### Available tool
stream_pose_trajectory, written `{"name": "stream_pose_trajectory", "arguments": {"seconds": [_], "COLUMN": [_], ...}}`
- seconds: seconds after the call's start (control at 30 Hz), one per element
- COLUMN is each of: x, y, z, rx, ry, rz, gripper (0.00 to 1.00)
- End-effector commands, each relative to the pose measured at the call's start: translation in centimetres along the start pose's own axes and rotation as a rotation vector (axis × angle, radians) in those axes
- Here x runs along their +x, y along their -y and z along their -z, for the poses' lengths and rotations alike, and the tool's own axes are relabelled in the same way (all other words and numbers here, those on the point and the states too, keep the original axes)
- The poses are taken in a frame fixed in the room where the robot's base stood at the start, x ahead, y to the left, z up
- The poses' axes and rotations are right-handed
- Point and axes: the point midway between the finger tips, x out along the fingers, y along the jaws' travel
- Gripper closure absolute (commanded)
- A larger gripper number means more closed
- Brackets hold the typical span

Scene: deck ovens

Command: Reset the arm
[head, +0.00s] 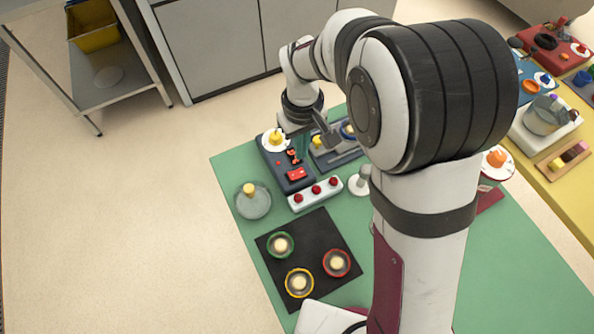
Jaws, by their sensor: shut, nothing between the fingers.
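My arm reaches from the bottom right over the green table (226,170). My gripper (326,132) is shut and empty, above the dark control panels at the table's far end. It partly hides the second panel (345,157), which has a yellow knob. The first dark panel (292,182) has a yellow knob on a white dial (272,142) and red controls. Whether the fingers touch a panel cannot be told from this view.
A white strip (316,194) with three red buttons lies before the panels. A glass lid (252,207) is at left. A black mat (318,230) bears green, yellow and red-rimmed dishes. A crowded yellow counter (575,190) is at right; a metal rack (60,60) stands back left.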

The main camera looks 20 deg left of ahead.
Motion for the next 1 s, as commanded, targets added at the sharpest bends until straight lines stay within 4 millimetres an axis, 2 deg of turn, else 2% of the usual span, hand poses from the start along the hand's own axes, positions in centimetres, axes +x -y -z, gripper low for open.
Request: {"name": "stream_pose_trajectory", "arguments": {"seconds": [0.27,0.37,0.47,0.53,0.6,0.7,0.83,1.0], "x": [0.0,-1.1,-5.3,-8.2,-9.9,-10.6,-10.3,-10.2], "y": [0.0,-0.7,-2.7,-3.3,-2.7,-0.8,1.4,1.9], "z": [0.0,-1.1,-6.4,-12.0,-17.2,-22.8,-26.1,-26.8], "rx": [0.0,0.055,0.297,0.539,0.769,1.036,1.23,1.273], "ry": [0.0,-0.004,-0.01,-0.009,-0.009,-0.008,-0.004,-0.001], "rz": [0.0,0.004,0.027,0.056,0.087,0.129,0.165,0.174], "gripper": [1.0,1.0,1.0,1.0,1.0,1.0,1.0,1.0]}}
